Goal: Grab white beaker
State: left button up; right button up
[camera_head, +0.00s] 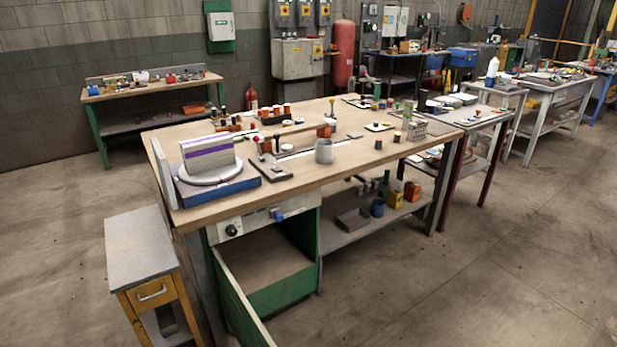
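A pale grey, cup-shaped vessel (324,151) stands upright near the front edge of the wooden workbench (355,158), about mid-length. It is the closest match to a white beaker on this bench. A small white container (141,77) also shows on the far left bench, too small to identify. Neither of my grippers is in view.
A white and purple stack (207,152) on a round plate and blue base fills the bench's left end. A green open compartment (280,283) sits below. A yellow drawer cabinet (140,250) stands at front left. Floor (460,280) to the right is clear.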

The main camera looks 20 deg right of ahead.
aim_at(323, 148)
jog(key=i+l+z, duration=0.45)
jog(key=i+l, duration=1.45)
jog(key=l, duration=0.1)
